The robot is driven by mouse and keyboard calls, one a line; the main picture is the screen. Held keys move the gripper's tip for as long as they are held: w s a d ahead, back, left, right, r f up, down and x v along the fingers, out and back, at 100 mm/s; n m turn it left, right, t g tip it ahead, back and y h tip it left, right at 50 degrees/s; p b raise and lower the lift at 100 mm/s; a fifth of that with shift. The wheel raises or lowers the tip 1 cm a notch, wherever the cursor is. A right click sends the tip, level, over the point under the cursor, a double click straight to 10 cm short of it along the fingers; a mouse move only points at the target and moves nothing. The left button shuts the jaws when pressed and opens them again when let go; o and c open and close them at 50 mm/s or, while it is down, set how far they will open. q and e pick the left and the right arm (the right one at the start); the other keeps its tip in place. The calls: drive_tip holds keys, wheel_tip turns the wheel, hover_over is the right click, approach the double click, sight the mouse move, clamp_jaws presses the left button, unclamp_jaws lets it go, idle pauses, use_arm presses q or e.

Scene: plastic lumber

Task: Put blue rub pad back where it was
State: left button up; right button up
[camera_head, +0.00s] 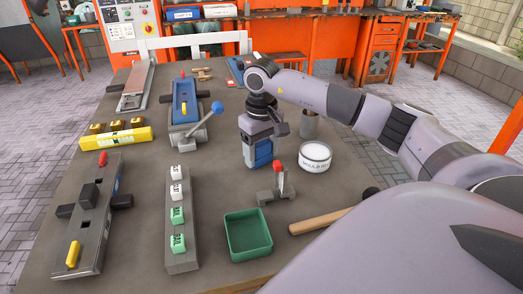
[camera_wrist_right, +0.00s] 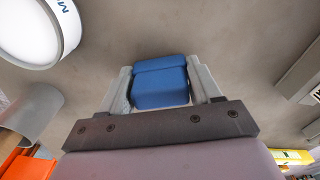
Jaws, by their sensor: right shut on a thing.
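The blue rub pad (camera_head: 264,152) is between the fingers of my right gripper (camera_head: 258,158), which points down over the middle of the table. In the right wrist view the blue pad (camera_wrist_right: 160,82) sits between the two grey fingers of the gripper (camera_wrist_right: 160,92), which are shut on it. The fingers partly hide the pad in the head view, and I cannot tell whether its lower edge touches the table. My left gripper is not in view.
A white round tub (camera_head: 315,158) and a grey cylinder (camera_head: 309,126) stand right of the gripper. A red-knobbed clamp (camera_head: 276,190), a green tray (camera_head: 248,236) and a wooden-handled hammer (camera_head: 318,221) lie nearer. A blue-topped fixture (camera_head: 184,103) and a block row (camera_head: 180,235) stand left.

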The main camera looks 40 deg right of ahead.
sight(262, 144)
drive_tip(key=o, duration=1)
drive_tip(key=shift+f, duration=0.1)
wheel_tip(262, 144, up, 12)
drive_tip(key=shift+r, duration=0.2)
drive_tip(key=shift+s+f, duration=0.1)
